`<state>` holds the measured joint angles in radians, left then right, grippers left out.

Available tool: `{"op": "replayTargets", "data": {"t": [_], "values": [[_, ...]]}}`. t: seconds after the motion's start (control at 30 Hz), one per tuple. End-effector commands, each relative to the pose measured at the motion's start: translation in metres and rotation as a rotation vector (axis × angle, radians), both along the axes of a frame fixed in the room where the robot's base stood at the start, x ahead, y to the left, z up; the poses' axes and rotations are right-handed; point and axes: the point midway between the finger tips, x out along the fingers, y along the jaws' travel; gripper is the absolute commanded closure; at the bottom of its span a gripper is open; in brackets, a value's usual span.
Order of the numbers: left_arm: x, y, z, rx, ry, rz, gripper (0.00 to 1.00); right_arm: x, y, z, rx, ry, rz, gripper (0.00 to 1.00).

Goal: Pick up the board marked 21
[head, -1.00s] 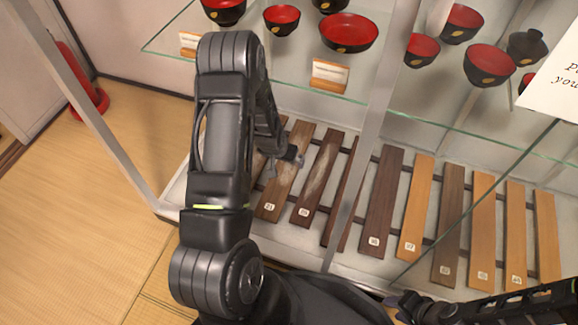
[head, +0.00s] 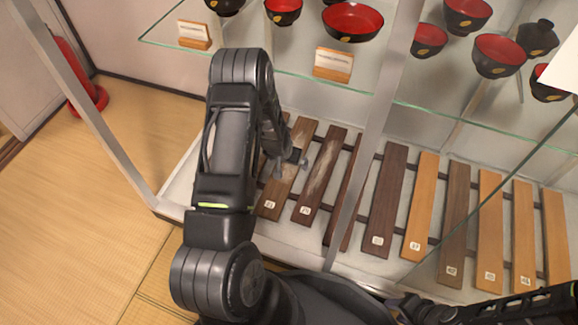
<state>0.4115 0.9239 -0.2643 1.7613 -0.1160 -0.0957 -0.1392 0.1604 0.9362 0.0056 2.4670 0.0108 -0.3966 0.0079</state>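The board marked 21 (head: 280,192) is a brown wooden slat with a small white label near its lower end. It lies on dark rails in the display case, at the left of the row. My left arm reaches in over the row, and my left gripper (head: 295,160) is at the upper middle part of this board. The wrist hides most of that gripper, so I cannot tell whether it touches the board or how far its fingers are apart. My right gripper (head: 402,307) is low at the right, away from the board, its finger opening unclear.
A similar worn board (head: 320,175) lies close to the right, with several more beyond it. A metal post (head: 372,130) crosses the row. A glass shelf (head: 300,75) with red-and-black bowls and a label stand (head: 333,65) is above. Tatami floor (head: 80,200) is clear at left.

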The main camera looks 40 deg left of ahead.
Motion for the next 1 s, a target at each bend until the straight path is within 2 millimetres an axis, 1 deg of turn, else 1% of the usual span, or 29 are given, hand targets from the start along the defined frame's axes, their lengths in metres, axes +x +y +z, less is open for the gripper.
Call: {"op": "replayTargets", "data": {"t": [0.03, 0.07, 0.67, 1.0], "values": [[0.0017, 0.0007, -0.0056, 0.000, 0.000, 0.001, 0.00, 0.0006, 0.0001, -0.0039, 0.000, -0.002, -0.001, 0.64], [0.0023, 0.0008, -0.0063, 0.000, 0.000, 0.001, 0.00, 0.0008, 0.0002, -0.0041, 0.000, -0.002, -0.001, 0.64], [0.0026, 0.0007, -0.0053, 0.000, 0.000, 0.000, 0.00, 0.0012, 0.0001, -0.0026, -0.001, -0.004, -0.001, 0.64], [0.0026, 0.0007, -0.0053, 0.000, 0.000, 0.000, 0.27, 0.0012, 0.0000, -0.0026, -0.001, -0.004, -0.001, 0.64]]}}
